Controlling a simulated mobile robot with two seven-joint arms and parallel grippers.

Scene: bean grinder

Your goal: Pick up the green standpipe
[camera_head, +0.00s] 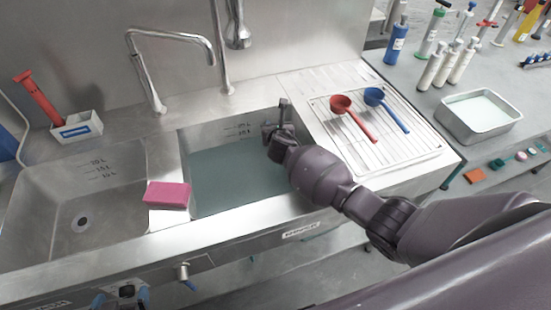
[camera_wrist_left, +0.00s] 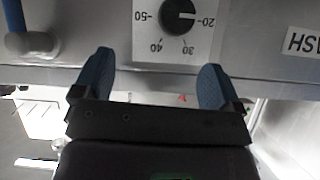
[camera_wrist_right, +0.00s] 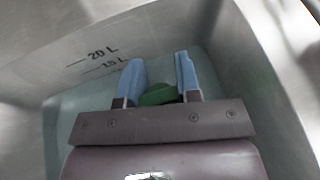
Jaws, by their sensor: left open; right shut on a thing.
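The green standpipe (camera_wrist_right: 158,95) shows only as a small green part between the blue fingers of my right gripper (camera_wrist_right: 158,65) in the right wrist view. The gripper is shut on it, inside the right sink basin (camera_head: 240,178), which holds water. The rest of the standpipe is hidden, and in the head view I cannot make it out. My left gripper (camera_head: 120,297) is at the lower left of the head view, in front of the sink. In the left wrist view its blue fingers (camera_wrist_left: 156,65) are spread and empty, near a dial (camera_wrist_left: 178,15).
A pink sponge (camera_head: 167,195) lies on the divider between the basins. The left basin (camera_head: 110,200) is empty. A red scoop (camera_head: 342,104) and a blue scoop (camera_head: 375,97) lie on the drainer rack (camera_head: 400,145). A faucet (camera_head: 152,80) stands behind the basins.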

